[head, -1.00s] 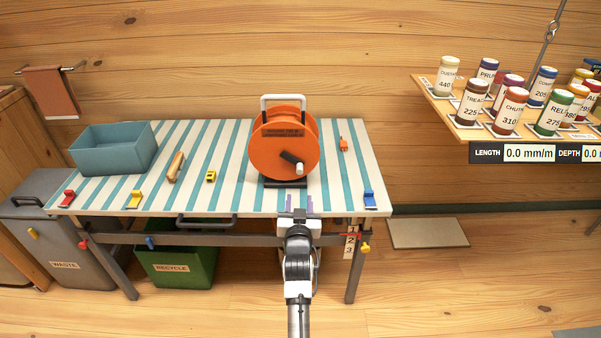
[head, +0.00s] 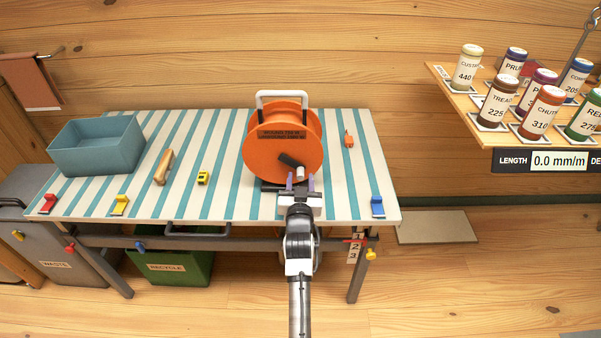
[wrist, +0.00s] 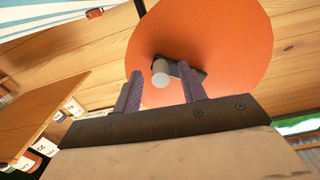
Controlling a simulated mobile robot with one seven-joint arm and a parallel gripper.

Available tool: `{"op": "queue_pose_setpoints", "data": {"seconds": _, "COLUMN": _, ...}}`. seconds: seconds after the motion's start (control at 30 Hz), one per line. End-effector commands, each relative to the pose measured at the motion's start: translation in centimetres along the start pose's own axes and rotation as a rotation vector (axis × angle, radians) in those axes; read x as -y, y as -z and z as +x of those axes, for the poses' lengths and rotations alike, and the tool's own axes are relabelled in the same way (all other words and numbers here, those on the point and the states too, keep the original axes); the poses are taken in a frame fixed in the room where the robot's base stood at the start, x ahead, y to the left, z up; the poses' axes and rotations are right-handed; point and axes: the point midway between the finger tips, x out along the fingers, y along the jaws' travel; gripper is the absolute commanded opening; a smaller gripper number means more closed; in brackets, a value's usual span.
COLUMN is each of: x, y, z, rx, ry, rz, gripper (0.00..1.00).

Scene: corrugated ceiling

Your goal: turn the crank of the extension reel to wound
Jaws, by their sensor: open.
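The orange extension reel (head: 272,150) stands upright on the striped table, with a white handle on top and a dark label on its face. Its black crank arm (head: 290,160) points down and right, ending in a white knob (head: 300,172). My gripper (head: 302,183) is open at the reel's front, with its purple fingers just around or below the knob. In the wrist view the knob (wrist: 160,73) appears between the two fingers of my gripper (wrist: 161,86), near their tips. I see no finger touching it.
On the striped table (head: 230,150) are a blue bin (head: 97,150), a wooden-coloured item (head: 163,167), a yellow item (head: 203,178) and an orange item (head: 348,140). A shelf of labelled jars (head: 497,100) hangs at right.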

Motion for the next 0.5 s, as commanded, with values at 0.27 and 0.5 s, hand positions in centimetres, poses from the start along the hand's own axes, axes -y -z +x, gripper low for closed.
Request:
{"op": "queue_pose_setpoints", "data": {"seconds": 0.27, "x": -0.01, "y": -0.01, "z": -0.05, "rx": 0.000, "ry": 0.000, "rz": 0.000, "gripper": 0.41}}
{"op": "queue_pose_setpoints", "data": {"seconds": 0.5, "x": -0.01, "y": -0.02, "z": -0.04, "rx": 0.000, "ry": 0.000, "rz": 0.000, "gripper": 0.14}}
